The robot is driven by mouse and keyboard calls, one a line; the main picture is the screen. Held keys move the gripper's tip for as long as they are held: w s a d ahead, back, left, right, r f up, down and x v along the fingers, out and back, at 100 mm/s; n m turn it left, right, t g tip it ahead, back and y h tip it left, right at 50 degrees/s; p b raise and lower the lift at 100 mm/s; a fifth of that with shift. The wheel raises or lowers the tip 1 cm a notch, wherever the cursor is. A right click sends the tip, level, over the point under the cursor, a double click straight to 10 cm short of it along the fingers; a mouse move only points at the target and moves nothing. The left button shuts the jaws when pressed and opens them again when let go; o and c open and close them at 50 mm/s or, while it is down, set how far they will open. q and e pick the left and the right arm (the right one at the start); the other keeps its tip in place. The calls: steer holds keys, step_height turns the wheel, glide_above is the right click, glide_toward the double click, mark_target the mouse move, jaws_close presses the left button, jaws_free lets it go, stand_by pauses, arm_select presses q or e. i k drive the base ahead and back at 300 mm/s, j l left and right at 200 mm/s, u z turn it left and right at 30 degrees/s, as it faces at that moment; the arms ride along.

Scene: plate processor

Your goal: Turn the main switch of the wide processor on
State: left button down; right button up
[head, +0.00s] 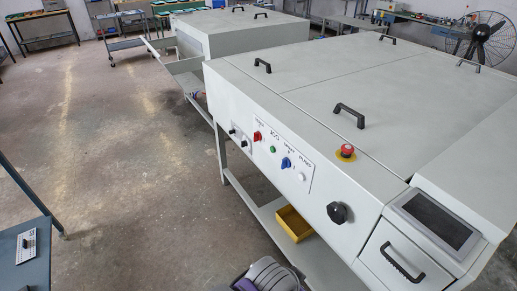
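The wide processor (290,85) is a large light-grey machine filling the right half of the head view. A large black rotary knob (337,212) sits on its front face, below and right of the control panel. The white control panel (310,172) holds a red switch (257,137), a green button (272,149), a blue switch (285,162) and a white button (300,176). Its labels are too small to read surely. I cannot tell whether any switch is on. Neither gripper shows; only a grey and purple part, probably of my arm, shows at the bottom edge.
A red emergency stop (347,150) sits on the processor's top edge. A screen (437,220) and a handled drawer (405,263) are at right. A yellow bin (294,223) stands on the lower shelf. A table corner (24,260) is at lower left. The floor between is clear.

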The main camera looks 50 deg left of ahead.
mark_target(257, 137)
steer(key=u, duration=1.5)
steer(key=i+j+u, duration=0.2)
steer(key=u, duration=0.15)
steer(key=i+j+u, duration=0.1)
steer(key=i+u, duration=0.4)
steer(key=u, duration=0.2)
